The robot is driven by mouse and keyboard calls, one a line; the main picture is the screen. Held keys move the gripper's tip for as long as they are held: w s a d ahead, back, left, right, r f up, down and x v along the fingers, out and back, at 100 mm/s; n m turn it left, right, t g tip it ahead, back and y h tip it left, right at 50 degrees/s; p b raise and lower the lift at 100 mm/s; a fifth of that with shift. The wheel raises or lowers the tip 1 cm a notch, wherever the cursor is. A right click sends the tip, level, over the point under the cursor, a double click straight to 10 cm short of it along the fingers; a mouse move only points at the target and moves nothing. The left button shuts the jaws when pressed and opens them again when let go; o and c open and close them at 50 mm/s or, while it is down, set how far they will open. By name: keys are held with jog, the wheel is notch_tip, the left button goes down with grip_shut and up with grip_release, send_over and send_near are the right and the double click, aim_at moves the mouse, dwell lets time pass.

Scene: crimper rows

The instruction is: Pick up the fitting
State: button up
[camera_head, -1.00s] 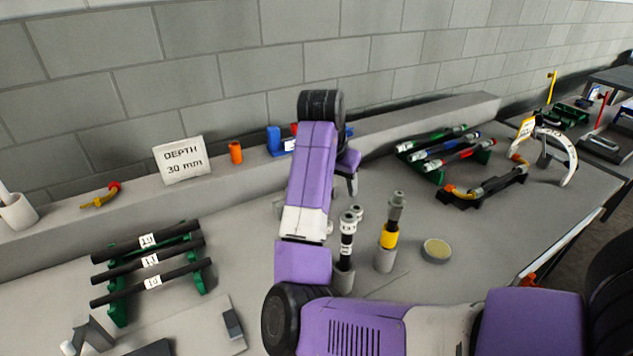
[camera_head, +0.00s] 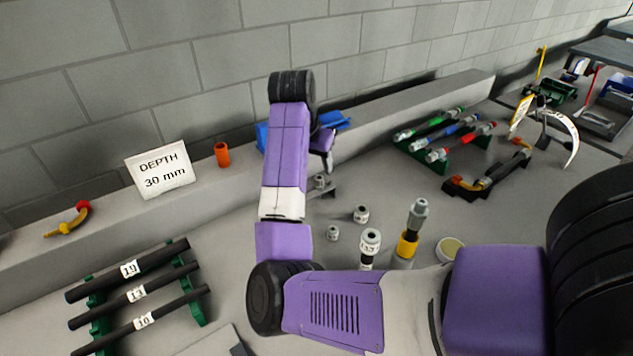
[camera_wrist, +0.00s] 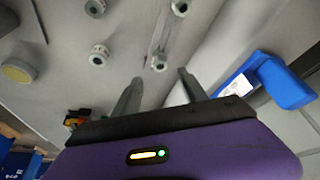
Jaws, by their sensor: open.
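Several small grey fittings with dark bores stand loose on the bench. In the wrist view one fitting (camera_wrist: 159,62) lies just beyond and between the fingertips of my gripper (camera_wrist: 159,77), which is open with nothing between its fingers. Other fittings (camera_wrist: 98,54) stand further off in that view. In the head view a fitting (camera_head: 319,181) shows beside my gripper's fingertip (camera_head: 330,191), partly behind my arm. More fittings (camera_head: 361,214) stand nearer, at the right of my arm. The frames do not show which one the task means.
A grey cylinder marked 13 (camera_head: 370,243) and a yellow-banded upright tool (camera_head: 408,242) stand close to my forearm, beside a round tin (camera_head: 450,249). Racked black hoses (camera_head: 135,296) lie left, coloured tools (camera_head: 445,135) right.

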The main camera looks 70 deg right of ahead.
aim_at(319, 178)
jog(key=x, duration=0.6)
jog(key=shift+a, duration=0.15)
jog(key=shift+c, duration=0.2)
grip_shut()
